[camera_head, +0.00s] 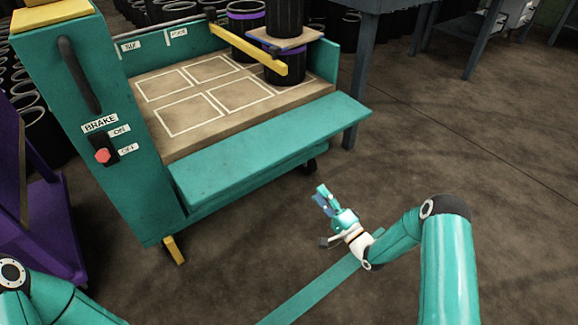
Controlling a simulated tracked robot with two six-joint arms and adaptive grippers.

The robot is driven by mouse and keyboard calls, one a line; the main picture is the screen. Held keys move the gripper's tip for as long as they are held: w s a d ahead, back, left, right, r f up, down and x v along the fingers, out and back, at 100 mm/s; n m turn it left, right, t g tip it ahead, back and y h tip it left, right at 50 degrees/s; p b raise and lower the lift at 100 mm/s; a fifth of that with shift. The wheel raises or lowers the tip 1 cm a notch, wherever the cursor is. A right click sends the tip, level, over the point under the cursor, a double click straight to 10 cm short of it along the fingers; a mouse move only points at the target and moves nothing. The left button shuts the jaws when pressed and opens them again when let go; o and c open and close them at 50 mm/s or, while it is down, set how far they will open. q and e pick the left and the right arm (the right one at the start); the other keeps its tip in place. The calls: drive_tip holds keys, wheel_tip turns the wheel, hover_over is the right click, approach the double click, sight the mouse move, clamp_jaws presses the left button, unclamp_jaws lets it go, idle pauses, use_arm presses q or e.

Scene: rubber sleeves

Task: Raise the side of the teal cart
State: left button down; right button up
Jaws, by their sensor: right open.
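The teal cart (108,195) stands at left with a tall end panel, a handle and a brake switch. Its near side (270,150) is folded down, sloping outward below the edge of the wooden deck (245,115). My right gripper (323,194) is open and empty, in front of and below the right part of the lowered side, apart from it. My left arm shows at the bottom left corner, but its gripper is out of view.
Dark sleeves (283,68) stand stacked at the deck's back right, with a small board between them. A yellow bar (252,52) crosses there. A purple cart (40,235) is at left, a blue-grey table (385,5) behind. Floor at right is clear.

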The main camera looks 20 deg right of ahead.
sight(289, 158)
drive_tip(key=shift+b+x, duration=2.6)
drive_tip(key=shift+x, duration=5.65)
drive_tip(key=shift+r, duration=0.1)
clamp_jaws()
